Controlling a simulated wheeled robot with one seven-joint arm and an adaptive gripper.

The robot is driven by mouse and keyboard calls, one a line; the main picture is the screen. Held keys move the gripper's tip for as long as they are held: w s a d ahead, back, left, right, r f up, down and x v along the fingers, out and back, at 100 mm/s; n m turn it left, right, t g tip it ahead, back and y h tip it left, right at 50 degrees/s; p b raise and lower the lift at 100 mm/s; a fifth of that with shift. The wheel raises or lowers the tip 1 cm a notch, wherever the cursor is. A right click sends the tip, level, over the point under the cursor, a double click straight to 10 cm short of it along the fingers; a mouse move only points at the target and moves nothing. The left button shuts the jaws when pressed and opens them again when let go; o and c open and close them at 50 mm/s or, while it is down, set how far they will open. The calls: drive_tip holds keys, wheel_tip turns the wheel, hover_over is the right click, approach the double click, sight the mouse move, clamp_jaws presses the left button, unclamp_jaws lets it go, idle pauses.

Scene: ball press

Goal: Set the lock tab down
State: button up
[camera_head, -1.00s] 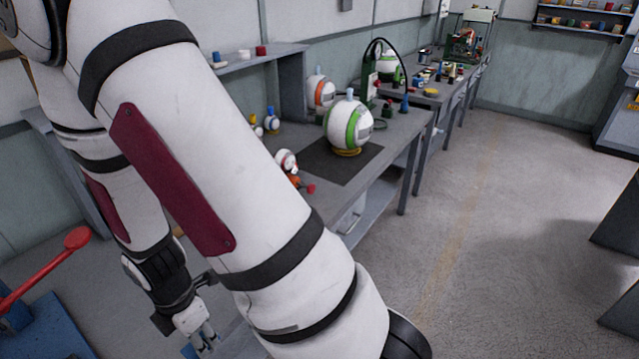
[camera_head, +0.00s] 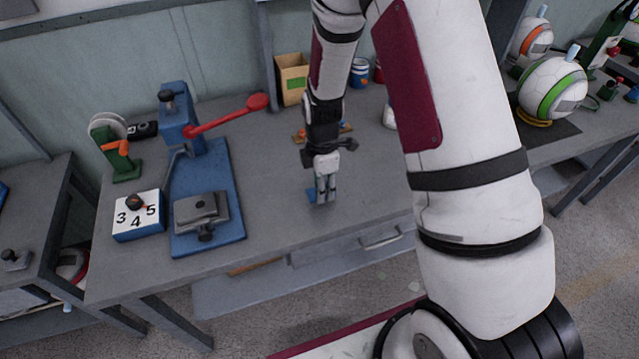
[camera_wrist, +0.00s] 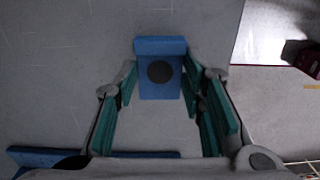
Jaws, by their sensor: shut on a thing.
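The lock tab, a small blue block (camera_wrist: 160,47) with a dark round spot on its face, is between the green-padded fingers of my gripper (camera_wrist: 162,80) in the wrist view. The fingers are shut on its sides. In the head view my gripper (camera_head: 325,197) points down, low over the grey workbench (camera_head: 285,215), right of the blue press. A bit of the blue tab (camera_head: 311,195) shows beside the fingertips; the rest is hidden. I cannot tell whether the tab touches the bench top.
The blue press (camera_head: 215,160) with a red lever (camera_head: 230,116) stands left of my gripper. A dial box marked 3, 4, 5 (camera_head: 138,225) and a green reel stand (camera_head: 122,160) are further left. A cardboard box (camera_head: 292,80) stands at the back. The bench front near my gripper is clear.

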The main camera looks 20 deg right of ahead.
drive_tip(key=w, duration=0.3)
drive_tip(key=shift+w+d+f, duration=0.2)
drive_tip(key=shift+w+f, duration=0.05)
drive_tip(key=shift+w, duration=0.1)
drive_tip(key=shift+f, duration=1.65)
drive_tip(key=shift+f, duration=0.2)
drive_tip(key=o, duration=0.8)
drive_tip(key=shift+o, duration=0.2)
drive_tip(key=shift+r, duration=0.1)
